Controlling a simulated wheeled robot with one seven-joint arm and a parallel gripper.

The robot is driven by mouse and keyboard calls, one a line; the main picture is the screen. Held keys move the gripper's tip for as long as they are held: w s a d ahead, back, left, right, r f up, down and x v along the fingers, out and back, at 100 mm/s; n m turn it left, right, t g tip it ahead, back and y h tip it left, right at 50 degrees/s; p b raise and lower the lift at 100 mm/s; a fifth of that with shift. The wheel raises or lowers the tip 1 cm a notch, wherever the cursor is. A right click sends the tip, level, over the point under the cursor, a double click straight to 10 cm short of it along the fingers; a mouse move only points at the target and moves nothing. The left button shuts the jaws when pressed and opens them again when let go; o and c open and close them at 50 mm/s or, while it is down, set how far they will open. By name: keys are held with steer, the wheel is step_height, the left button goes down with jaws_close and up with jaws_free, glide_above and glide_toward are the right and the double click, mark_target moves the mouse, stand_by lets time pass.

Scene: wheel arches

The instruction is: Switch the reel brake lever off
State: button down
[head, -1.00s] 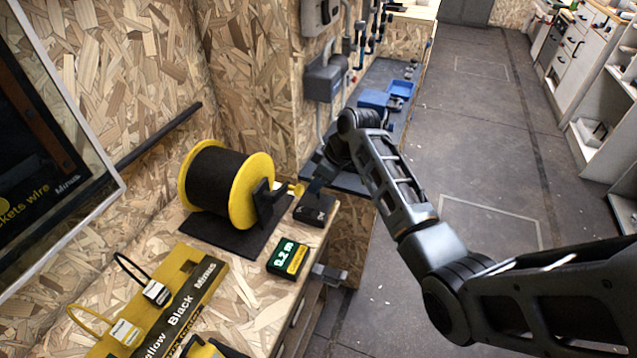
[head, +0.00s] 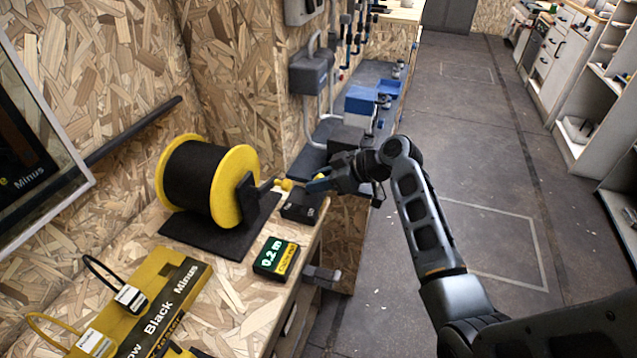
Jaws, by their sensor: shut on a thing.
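The cable reel has a black drum and yellow flanges (head: 236,190) and stands on a black base plate on the workbench. A small black box (head: 300,208) sits just right of the reel, at the bench edge. My gripper (head: 314,185) comes in from the right, low over this box, its fingers shut on what appears to be the reel brake lever. The lever itself is mostly hidden by the fingers, so its position cannot be read. A yellow knob (head: 285,184) on the reel's black crank arm is just left of the fingertips.
A length counter reading 0.2 m (head: 275,257) lies in front of the box. A yellow connector board (head: 140,305) is at the lower left. Blue bins (head: 362,101) stand on the far bench. The floor (head: 480,150) to the right is open.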

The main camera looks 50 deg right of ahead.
steer(key=shift+r, duration=0.1)
steer(key=c, duration=1.2)
jaws_free()
steer(key=v, duration=0.7)
steer(key=shift+s+r, duration=0.15)
steer(key=shift+s, duration=0.1)
steer(key=shift+d, duration=0.1)
